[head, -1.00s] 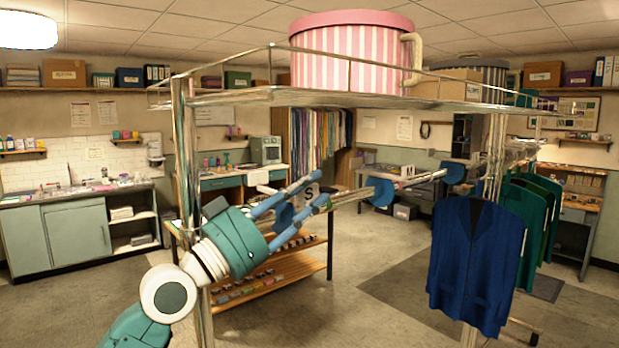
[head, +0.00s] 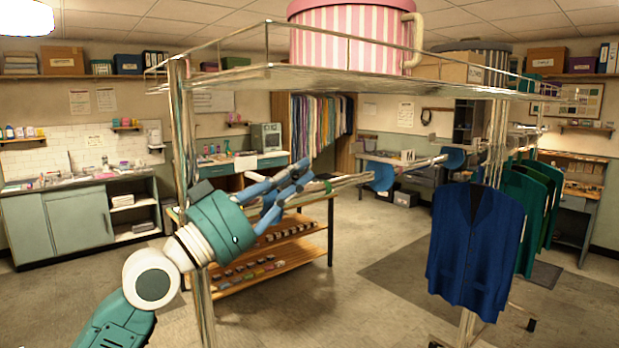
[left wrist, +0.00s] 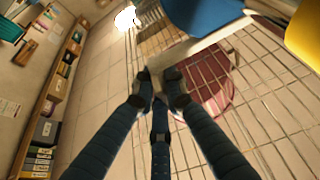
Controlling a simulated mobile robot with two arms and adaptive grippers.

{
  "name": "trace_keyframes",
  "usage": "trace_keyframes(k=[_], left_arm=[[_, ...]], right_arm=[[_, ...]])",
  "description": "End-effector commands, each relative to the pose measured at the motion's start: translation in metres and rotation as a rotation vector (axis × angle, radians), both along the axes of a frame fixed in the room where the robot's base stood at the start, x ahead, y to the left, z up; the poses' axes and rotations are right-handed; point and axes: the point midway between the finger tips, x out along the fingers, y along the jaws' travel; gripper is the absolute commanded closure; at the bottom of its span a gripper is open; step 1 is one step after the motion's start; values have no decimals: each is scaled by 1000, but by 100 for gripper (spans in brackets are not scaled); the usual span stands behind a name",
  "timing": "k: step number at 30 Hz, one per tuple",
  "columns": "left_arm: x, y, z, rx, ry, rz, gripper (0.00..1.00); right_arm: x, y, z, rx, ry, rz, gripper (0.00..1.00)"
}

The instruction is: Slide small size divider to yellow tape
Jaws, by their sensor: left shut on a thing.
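My left gripper (head: 288,188) is in the middle of the head view, its blue fingers at the near left end of the visible chrome rail (head: 345,179). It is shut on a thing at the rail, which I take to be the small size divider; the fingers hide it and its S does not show. In the left wrist view the gripper (left wrist: 158,88) meets the pale rail (left wrist: 195,52). A yellow surface (left wrist: 303,32) shows at the top right there; I cannot tell whether it is the yellow tape. My right gripper is not in view.
Blue discs (head: 380,177) stand farther along the rail. A blue jacket (head: 475,250) and green jackets (head: 532,205) hang at the right. A wire shelf (head: 330,79) with a pink striped box (head: 350,38) is overhead. A wooden table (head: 285,235) stands behind.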

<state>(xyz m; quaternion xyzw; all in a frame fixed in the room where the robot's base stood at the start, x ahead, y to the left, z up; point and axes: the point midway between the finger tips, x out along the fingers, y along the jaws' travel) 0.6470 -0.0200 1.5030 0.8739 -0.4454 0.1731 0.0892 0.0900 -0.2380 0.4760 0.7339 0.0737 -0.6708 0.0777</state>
Motion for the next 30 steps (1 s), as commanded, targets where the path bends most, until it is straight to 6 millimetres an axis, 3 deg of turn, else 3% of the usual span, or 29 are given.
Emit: trace_keyframes(k=[3,8,19,21,23,30], left_arm=[[-19,27,-6,6,-6,7,100],[-36,50,-4,5,-5,5,100],[-41,55,0,3,-2,2,100],[-41,55,0,3,-2,2,79],[-41,55,0,3,-2,2,69],[-41,55,0,3,-1,1,69]], right_arm=[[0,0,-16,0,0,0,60],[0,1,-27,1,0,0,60],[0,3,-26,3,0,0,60],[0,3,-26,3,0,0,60],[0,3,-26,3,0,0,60],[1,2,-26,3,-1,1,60]])
